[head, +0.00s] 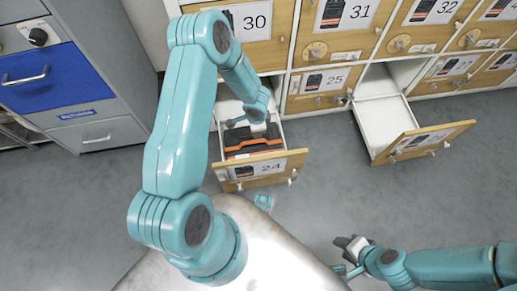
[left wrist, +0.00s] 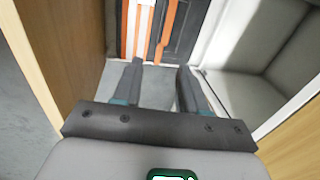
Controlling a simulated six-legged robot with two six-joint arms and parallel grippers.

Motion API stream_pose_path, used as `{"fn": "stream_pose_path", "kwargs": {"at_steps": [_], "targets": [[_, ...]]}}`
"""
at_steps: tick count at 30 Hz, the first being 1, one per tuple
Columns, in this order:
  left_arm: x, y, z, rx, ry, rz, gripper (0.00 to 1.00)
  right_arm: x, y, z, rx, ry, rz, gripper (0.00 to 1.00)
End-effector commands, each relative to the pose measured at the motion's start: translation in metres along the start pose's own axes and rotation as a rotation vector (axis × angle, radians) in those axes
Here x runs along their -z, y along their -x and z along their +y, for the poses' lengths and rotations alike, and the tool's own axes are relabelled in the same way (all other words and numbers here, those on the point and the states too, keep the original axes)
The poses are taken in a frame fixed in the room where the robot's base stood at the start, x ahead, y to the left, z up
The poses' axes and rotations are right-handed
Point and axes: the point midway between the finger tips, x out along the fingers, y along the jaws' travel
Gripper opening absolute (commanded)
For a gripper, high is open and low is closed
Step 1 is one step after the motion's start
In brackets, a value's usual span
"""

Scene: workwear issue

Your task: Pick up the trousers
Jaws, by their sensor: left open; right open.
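The trousers (head: 256,147), dark with orange bands, lie folded in the open drawer (head: 217,174) labelled 24. In the left wrist view the trousers (left wrist: 183,30) show as dark cloth with orange and pale stripes at the top. My left gripper (head: 252,126) is inside the drawer, above its back part. Its two fingers (left wrist: 160,68) are apart with nothing between them, and point toward the trousers' edge. Whether they touch the cloth I cannot tell. My right gripper (head: 350,248) is open and empty, low over the floor at the lower right.
An empty open drawer (head: 377,146) sticks out to the right. Closed numbered wooden drawers (head: 320,103) line the back. A grey cabinet with a blue drawer (head: 60,86) stands at the left. Grey floor (head: 330,175) between the two open drawers is clear.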

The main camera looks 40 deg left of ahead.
Motion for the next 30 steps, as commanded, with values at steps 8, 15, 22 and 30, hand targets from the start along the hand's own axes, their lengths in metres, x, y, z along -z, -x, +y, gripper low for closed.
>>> {"fn": "stream_pose_path", "kwargs": {"at_steps": [8,15,22,30], "targets": [[-0.010,-0.048,-0.003,0.042,-0.017,-0.008,0.42,0.003,-0.045,0.018,-0.001,-0.006,0.005,0.43],[-0.012,-0.084,-0.002,0.040,-0.020,-0.009,0.42,0.005,-0.056,0.023,-0.001,-0.012,0.012,0.43],[-0.010,-0.137,-0.005,0.041,-0.022,-0.007,0.42,0.010,-0.069,0.031,-0.003,-0.023,0.023,0.43],[-0.009,-0.163,-0.009,0.042,-0.024,-0.007,0.42,0.012,-0.074,0.034,-0.003,-0.028,0.029,0.43]]}}
